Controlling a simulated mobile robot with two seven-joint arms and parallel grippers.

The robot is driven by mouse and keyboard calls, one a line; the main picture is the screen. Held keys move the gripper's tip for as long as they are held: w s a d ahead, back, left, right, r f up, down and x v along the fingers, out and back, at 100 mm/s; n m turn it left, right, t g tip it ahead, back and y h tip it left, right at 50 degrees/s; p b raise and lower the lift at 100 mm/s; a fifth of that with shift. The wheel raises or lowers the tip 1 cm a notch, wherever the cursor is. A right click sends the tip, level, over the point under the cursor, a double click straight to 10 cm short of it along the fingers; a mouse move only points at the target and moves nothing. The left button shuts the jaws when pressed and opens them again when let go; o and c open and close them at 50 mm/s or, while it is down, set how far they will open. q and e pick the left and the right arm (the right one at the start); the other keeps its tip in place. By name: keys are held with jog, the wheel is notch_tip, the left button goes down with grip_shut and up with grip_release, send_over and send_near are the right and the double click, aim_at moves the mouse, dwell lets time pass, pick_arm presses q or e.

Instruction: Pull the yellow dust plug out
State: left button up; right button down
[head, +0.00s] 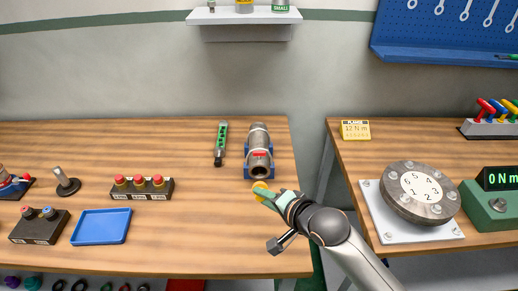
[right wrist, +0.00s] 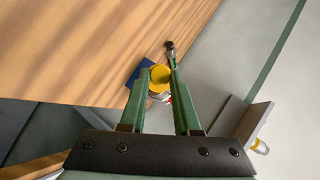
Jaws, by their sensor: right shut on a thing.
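The yellow dust plug (head: 260,186) is between the fingertips of my right gripper (head: 266,192), just in front of the pipe's near end. The grey pipe (head: 258,138) lies in a blue vise (head: 248,163), and its near end shows a dark, open mouth. The plug looks apart from that mouth. In the right wrist view the plug (right wrist: 160,73) shows as a yellow disc between the green fingers of my right gripper (right wrist: 162,72), which is shut on it. The vise (right wrist: 139,72) and part of the pipe show behind it. My left gripper is not in view.
A green-and-black tool (head: 220,143) lies left of the pipe. A three-button box (head: 142,188) and a blue tray (head: 101,227) are further left. A gap separates this bench from the right one, which holds a numbered flange (head: 420,192). Bare wood lies between tray and gripper.

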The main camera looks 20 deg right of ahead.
jog(key=m+g, duration=0.1)
jog(key=g, duration=0.2)
jog(key=m+g+y, duration=0.1)
jog(key=g, duration=0.3)
jog(key=shift+m+g+y, duration=0.45)
jog(key=shift+m+g, duration=0.05)
jog(key=shift+g, duration=0.95)
jog(key=shift+m+g+y, duration=0.45)
jog(key=shift+m+g, duration=0.05)
jog(key=shift+g, duration=0.95)
